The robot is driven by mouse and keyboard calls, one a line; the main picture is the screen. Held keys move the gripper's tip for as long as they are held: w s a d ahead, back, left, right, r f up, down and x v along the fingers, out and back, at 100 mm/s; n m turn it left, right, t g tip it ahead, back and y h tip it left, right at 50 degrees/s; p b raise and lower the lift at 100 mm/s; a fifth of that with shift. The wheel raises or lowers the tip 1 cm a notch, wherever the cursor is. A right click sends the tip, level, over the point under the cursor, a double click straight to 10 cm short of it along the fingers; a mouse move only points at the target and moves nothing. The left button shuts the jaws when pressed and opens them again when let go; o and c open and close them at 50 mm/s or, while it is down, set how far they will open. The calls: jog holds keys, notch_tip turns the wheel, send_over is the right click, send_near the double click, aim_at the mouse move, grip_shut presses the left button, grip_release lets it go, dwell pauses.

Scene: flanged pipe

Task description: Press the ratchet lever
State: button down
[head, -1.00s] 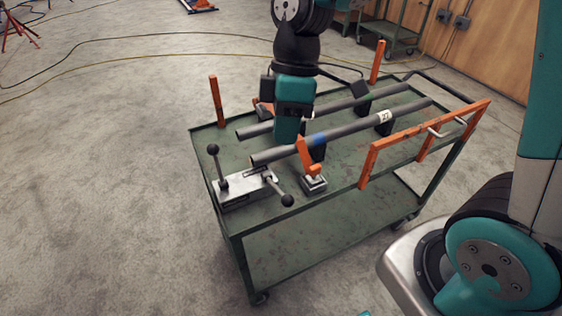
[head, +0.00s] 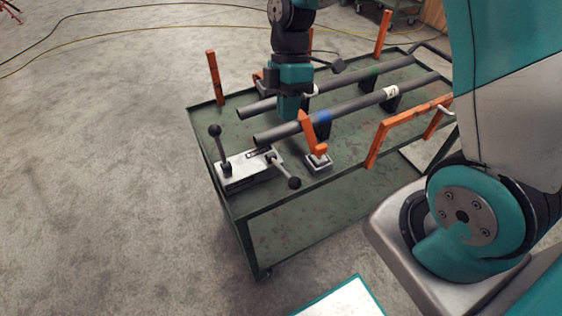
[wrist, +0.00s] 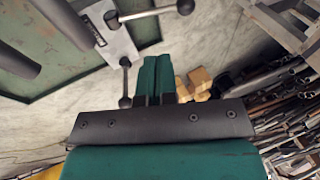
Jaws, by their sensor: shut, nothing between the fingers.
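A metal ratchet block (head: 240,172) sits at the near left corner of the green cart. It carries two levers with black ball knobs. I cannot tell for sure which is the ratchet lever. My gripper (head: 288,112) is shut and empty, pointing down, behind and to the right of the block in the head view. In the wrist view, the shut teal fingers (wrist: 156,75) appear below the block (wrist: 112,32), apart from both knobs.
Two grey pipes (head: 350,107) lie across the green cart (head: 345,190), one with a blue band. An orange clamp (head: 312,133) stands just right of my gripper. Orange posts (head: 213,78) and an orange rail (head: 400,130) rise at the edges.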

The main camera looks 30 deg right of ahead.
aim_at(286, 172)
jog(key=x, duration=1.2)
jog(key=shift+p, duration=0.3)
